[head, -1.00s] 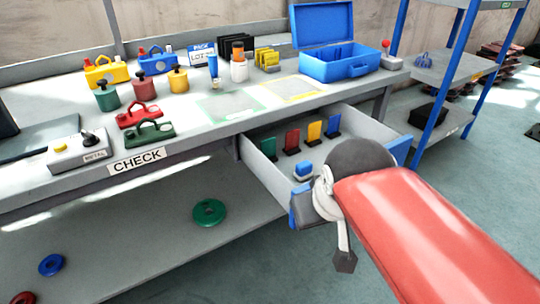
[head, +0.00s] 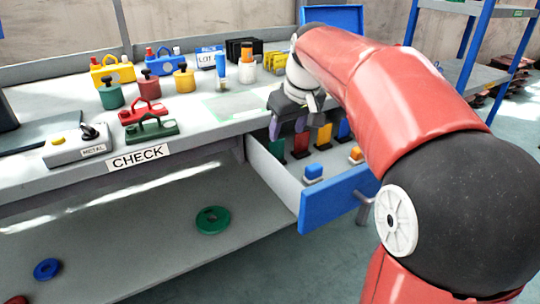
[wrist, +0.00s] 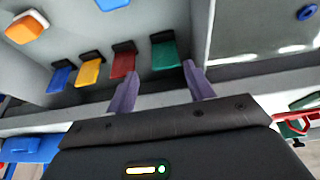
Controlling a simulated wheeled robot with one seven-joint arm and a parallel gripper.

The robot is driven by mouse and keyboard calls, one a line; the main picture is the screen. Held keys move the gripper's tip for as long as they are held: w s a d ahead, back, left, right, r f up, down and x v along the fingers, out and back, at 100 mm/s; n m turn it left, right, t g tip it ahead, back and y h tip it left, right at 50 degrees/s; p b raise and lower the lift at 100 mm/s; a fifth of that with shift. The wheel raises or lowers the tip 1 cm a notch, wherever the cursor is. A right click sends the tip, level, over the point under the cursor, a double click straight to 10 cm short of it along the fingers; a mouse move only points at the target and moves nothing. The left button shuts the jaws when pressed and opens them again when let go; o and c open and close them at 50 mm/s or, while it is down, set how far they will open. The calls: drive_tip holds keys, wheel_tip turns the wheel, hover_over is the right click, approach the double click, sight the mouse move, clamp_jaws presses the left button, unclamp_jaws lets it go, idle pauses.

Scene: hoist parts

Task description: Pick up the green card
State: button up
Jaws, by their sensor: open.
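The green card (head: 277,149) stands upright in a dark holder inside the open drawer, leftmost of a row of cards. In the wrist view the green card (wrist: 164,57) lies just beyond my fingertips, closer to the right finger. My gripper (head: 289,128) points down over the row at the drawer's back edge. In the wrist view my gripper (wrist: 161,72) has its two purple fingers spread, with nothing between them. The red card (wrist: 122,65) is close to the left fingertip. I cannot tell the exact height of the fingertips over the cards.
The red card (head: 301,144), yellow card (head: 323,136) and blue card (head: 343,129) stand beside the green one. A blue block (head: 313,172) and an orange block (head: 356,154) are nearer the blue drawer front (head: 340,197). The workbench edge is close behind my gripper.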

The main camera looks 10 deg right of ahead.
sight(277, 144)
drive_tip(key=shift+w+a+f, duration=0.2)
drive_tip(key=shift+w+f, duration=0.05)
drive_tip(key=shift+w, duration=0.15)
drive_tip(key=shift+w+a+f, duration=0.15)
drive_tip(key=shift+w+f, duration=0.05)
drive_tip(key=shift+w, duration=0.2)
drive_tip(key=x, duration=0.7)
drive_tip(key=shift+s+a+b, duration=0.15)
drive_tip(key=shift+a+b, duration=0.05)
drive_tip(key=shift+b, duration=0.15)
drive_tip(key=shift+c, duration=0.4)
drive_tip(key=c, duration=0.7)
drive_tip(key=shift+r, duration=0.1)
